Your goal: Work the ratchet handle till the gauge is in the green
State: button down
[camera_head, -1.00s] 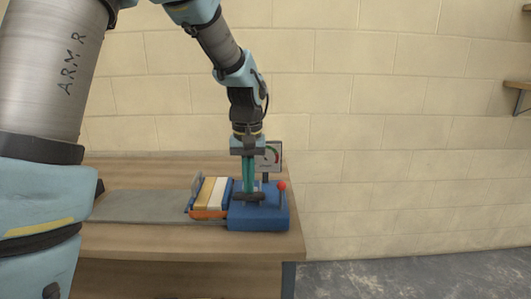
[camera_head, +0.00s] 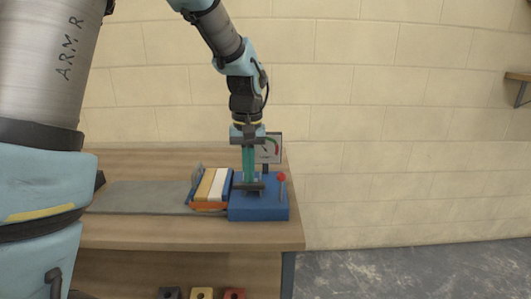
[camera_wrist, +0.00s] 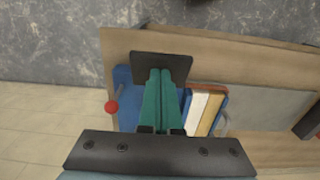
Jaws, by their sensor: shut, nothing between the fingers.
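A blue ratchet unit (camera_head: 258,207) sits near the right end of the wooden bench. My gripper (camera_head: 248,178) points down over it, its teal fingers shut together and empty. The fingertips reach a dark flat bar (camera_head: 248,186), apparently the handle, also seen in the wrist view (camera_wrist: 160,66); I cannot tell whether they touch. The gauge (camera_head: 268,148) stands behind the unit, partly hidden by my gripper.
A red-knobbed lever (camera_head: 281,177) stands at the unit's right side. Coloured slabs (camera_head: 214,186) stand in a holder to its left, beside a grey strip (camera_head: 140,197). Several small blocks (camera_head: 201,293) are on a lower shelf. A wall closes the back.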

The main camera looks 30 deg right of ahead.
jog(key=shift+f+b, duration=1.75)
jog(key=shift+f, duration=1.5)
notch_tip(320, 180, up, 8)
jog(key=p, duration=0.6)
jog(key=shift+w+p, duration=0.1)
jog(key=shift+p, duration=0.2)
jog(key=shift+f, duration=0.1)
jog(key=s+a+n, duration=0.2)
jog(key=a, duration=1.3)
jog(key=s+a+f+n+t, duration=0.1)
jog(key=s+a, duration=0.1)
jog(key=a, duration=1.3)
jog(key=shift+f+n+t, duration=0.15)
jog(key=shift+n+t, duration=0.15)
jog(key=shift+n, duration=0.1)
